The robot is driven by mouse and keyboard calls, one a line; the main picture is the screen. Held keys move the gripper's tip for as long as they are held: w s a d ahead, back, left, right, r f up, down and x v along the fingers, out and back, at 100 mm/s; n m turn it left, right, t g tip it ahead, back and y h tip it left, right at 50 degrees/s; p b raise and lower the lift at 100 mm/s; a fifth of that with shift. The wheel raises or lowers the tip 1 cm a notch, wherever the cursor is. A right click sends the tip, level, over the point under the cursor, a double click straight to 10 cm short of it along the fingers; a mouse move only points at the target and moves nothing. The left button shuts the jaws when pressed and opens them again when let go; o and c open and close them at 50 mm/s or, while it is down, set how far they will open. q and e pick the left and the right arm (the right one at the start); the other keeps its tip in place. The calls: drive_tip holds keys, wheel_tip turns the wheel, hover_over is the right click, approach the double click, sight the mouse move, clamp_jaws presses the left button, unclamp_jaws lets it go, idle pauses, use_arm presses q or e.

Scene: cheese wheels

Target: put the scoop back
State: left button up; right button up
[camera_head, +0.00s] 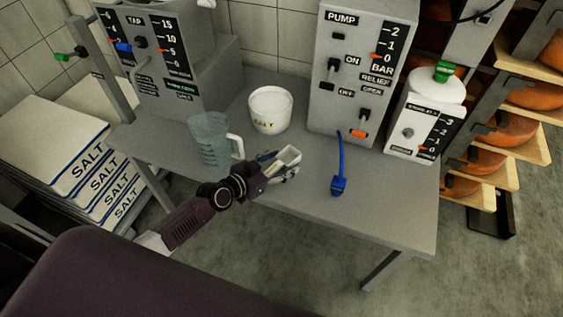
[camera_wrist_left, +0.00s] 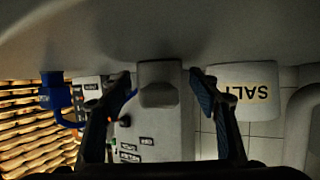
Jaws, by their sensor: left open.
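The pale grey scoop (camera_head: 288,156) is at the middle of the grey table, in front of the salt tub (camera_head: 270,110). My left gripper (camera_head: 279,164) is open at the scoop, with one finger on each side of it. In the left wrist view, which is upside down, the scoop (camera_wrist_left: 158,82) shows between the two spread fingers, with a gap on either side. It seems to rest on the tabletop. The salt tub (camera_wrist_left: 245,92) also shows there at the right. My right gripper is not in view.
A clear measuring jug (camera_head: 210,140) stands close left of my gripper. A blue-handled item (camera_head: 339,178) lies to the right, before the pump panel (camera_head: 352,65). A white canister (camera_head: 424,120) stands at the right. The front right tabletop (camera_head: 390,215) is clear.

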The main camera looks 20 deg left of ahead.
use_arm(q)
drive_tip(key=shift+r, duration=0.1)
drive_tip(key=shift+s+a+r, duration=0.1)
drive_tip(key=shift+r, duration=0.05)
drive_tip(key=p+v, duration=0.1)
drive_tip(key=v, duration=0.9)
drive_tip(key=shift+s, duration=0.2)
drive_tip(key=shift+s+a+r, duration=0.25)
drive_tip(key=shift+s+r, duration=0.1)
drive_tip(key=shift+s, duration=0.2)
